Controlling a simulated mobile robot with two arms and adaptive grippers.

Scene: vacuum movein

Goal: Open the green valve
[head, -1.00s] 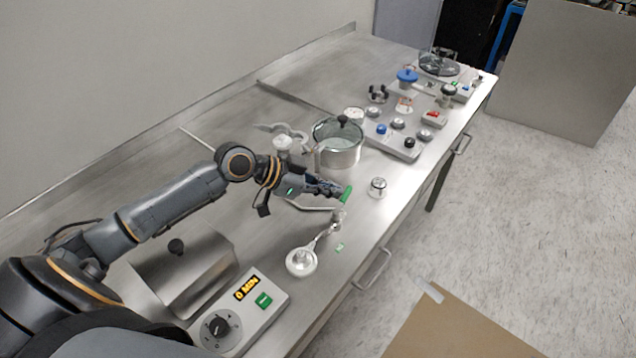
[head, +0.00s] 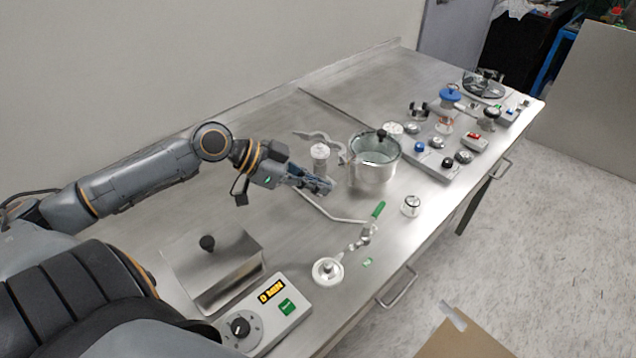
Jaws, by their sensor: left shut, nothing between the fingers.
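The green valve handle (head: 378,210) stands up at a slant on a metal pipe fitting (head: 364,236) near the table's front edge. The pipe runs down to a round white flange (head: 328,270) on the steel table. My left gripper (head: 328,187) is shut and empty. A bent metal tube (head: 335,213) runs from below the gripper to the fitting. My right gripper is not in view.
A glass-lidded pot (head: 372,178) and a white fitting (head: 320,158) stand behind the gripper. A small metal knob piece (head: 411,205) is right of the handle. A metal box (head: 212,268) and timer panel (head: 262,318) are at front left. Button panels (head: 440,165) stand at right.

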